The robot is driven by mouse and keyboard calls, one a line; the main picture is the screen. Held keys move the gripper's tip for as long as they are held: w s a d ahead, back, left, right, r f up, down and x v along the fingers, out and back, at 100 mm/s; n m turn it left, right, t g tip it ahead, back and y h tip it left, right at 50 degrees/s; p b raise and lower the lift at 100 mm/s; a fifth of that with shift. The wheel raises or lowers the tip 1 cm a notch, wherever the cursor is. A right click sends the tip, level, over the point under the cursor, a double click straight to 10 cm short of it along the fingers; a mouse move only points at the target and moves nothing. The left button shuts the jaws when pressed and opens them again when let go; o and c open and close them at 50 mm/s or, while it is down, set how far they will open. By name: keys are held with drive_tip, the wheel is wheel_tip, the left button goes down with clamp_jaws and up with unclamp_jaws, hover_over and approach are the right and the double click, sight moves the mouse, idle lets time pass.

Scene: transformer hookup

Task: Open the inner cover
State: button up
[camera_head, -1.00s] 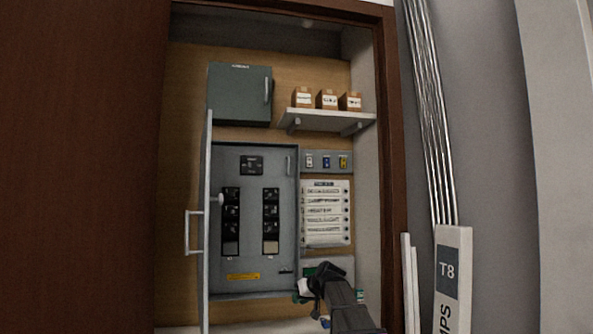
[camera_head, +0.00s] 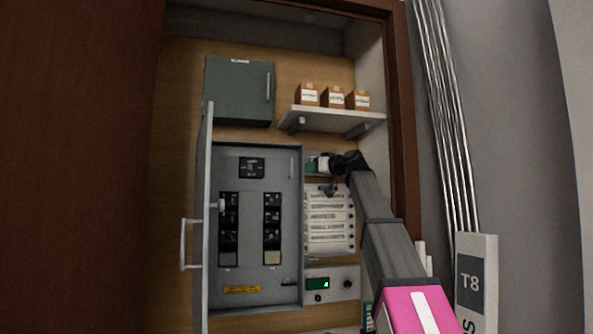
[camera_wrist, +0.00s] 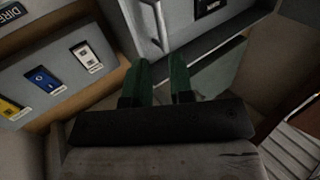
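The inner cover (camera_head: 250,195) is the grey panel inside the electrical box, with breaker openings and a yellow label. It looks closed. Its upright handle (camera_head: 291,167) is near its upper right edge, and it also shows at the top of the wrist view (camera_wrist: 158,22). My gripper (camera_head: 317,163) is just right of the box, near handle height. In the wrist view its two green fingers (camera_wrist: 160,78) are apart with nothing between them. The handle lies beyond the fingertips, not touched. My gripper hides most of the small switch plate behind it.
The box's outer door (camera_head: 206,215) stands open on the left. A shelf (camera_head: 335,120) with small cartons is above my arm. A list board (camera_head: 325,220) and a unit with a green display (camera_head: 318,284) are below. The switch plate (camera_wrist: 50,85) is close at left in the wrist view.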

sight(291, 175)
drive_tip(key=x, duration=0.7)
drive_tip(key=r+x, duration=0.1)
drive_tip(key=x, duration=0.2)
drive_tip(key=shift+w+a, duration=0.2)
drive_tip(key=shift+w, duration=0.05)
drive_tip(key=shift+c, duration=0.4)
clamp_jaws()
